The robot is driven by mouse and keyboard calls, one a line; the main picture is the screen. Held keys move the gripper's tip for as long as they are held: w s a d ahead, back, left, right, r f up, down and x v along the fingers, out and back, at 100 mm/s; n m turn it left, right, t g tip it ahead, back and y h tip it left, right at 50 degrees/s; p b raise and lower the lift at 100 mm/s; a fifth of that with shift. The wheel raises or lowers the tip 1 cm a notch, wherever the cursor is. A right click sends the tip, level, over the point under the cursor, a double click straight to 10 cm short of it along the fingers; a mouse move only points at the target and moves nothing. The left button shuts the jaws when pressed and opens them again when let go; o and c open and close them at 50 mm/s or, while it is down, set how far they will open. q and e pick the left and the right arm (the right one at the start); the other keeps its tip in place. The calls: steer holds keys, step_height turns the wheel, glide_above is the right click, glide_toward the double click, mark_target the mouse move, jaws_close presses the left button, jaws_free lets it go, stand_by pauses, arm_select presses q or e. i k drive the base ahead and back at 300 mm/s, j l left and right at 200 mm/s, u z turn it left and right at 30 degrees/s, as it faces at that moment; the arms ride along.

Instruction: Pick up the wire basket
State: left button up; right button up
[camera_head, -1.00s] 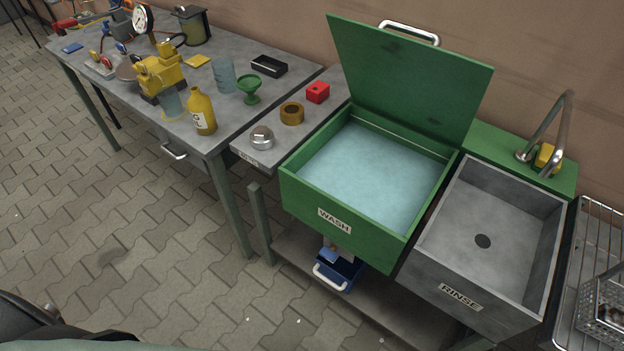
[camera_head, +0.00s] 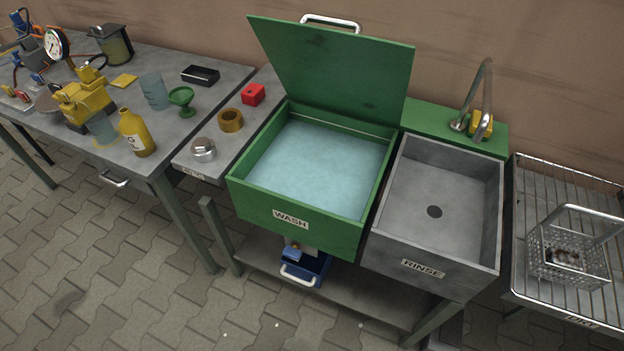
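The wire basket (camera_head: 567,262) is a silver mesh box with a raised handle at the right of the head view. It stands on the wire drying rack (camera_head: 530,187), right of the rinse sink. Small dark and brownish parts lie inside it; I cannot tell what they are. Neither of my grippers is in view.
The grey rinse sink (camera_head: 420,250) stands left of the rack, with a curved tap (camera_head: 485,85) behind it. The green wash tank (camera_head: 250,200) has its lid (camera_head: 335,75) open. A cluttered grey workbench (camera_head: 205,105) is at left. Paved floor (camera_head: 120,260) in front is clear.

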mark_target(595, 274)
steer(key=z, duration=1.85)
